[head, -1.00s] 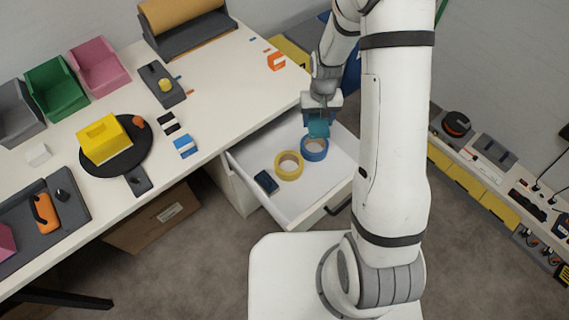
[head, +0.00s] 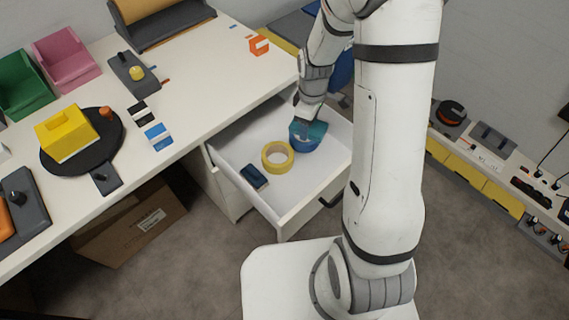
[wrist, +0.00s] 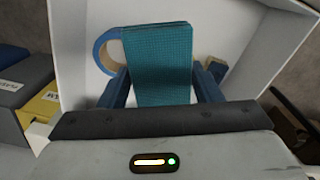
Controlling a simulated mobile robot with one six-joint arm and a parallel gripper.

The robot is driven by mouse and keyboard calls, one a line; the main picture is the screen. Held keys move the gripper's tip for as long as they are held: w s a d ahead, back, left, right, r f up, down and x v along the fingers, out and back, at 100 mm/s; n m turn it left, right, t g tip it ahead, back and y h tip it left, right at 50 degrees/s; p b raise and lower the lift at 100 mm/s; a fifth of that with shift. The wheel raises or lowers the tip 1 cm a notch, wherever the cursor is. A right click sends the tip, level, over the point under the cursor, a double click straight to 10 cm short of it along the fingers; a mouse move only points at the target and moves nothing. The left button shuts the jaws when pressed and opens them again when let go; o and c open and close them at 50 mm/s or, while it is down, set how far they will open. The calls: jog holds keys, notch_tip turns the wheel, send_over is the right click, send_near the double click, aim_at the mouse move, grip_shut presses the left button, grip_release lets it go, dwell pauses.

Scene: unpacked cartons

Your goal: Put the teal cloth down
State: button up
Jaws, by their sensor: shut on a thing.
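The teal cloth (wrist: 158,62) is a folded, woven piece between the two blue fingers of my gripper (wrist: 160,90) in the wrist view. My gripper is shut on it. In the head view my gripper (head: 307,122) is over the open white drawer (head: 232,133), and the teal cloth (head: 316,128) shows at its tip. The cloth is above or against a blue tape roll (head: 303,146), partly covering it. I cannot tell whether they touch. The blue roll also shows left of the cloth in the wrist view (wrist: 101,52).
A yellow tape roll (head: 267,163) and a dark blue item (head: 254,177) lie in the drawer. Bare drawer floor shows at its back left. The white table (head: 200,75) holds bins and a yellow box (head: 66,133). A cardboard carton (head: 130,226) stands on the floor.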

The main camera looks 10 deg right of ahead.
aim_at(306, 176)
jog(key=s+f+n+b, duration=0.1)
jog(key=f+n+b, duration=0.3)
jog(key=f+b, duration=0.1)
jog(key=s+f+n+b, duration=0.2)
jog(key=f+n+b, duration=0.3)
jog(key=f, duration=0.2)
jog(key=s+f+n+b, duration=0.1)
jog(key=f+n+b, duration=0.3)
jog(key=f, duration=0.2)
jog(key=shift+s+f+n+b, duration=0.2)
jog(key=shift+f+n+b, duration=0.1)
jog(key=shift+f+b, duration=0.1)
jog(key=shift+f, duration=0.1)
jog(key=o, duration=0.5)
jog(key=shift+o, duration=0.8)
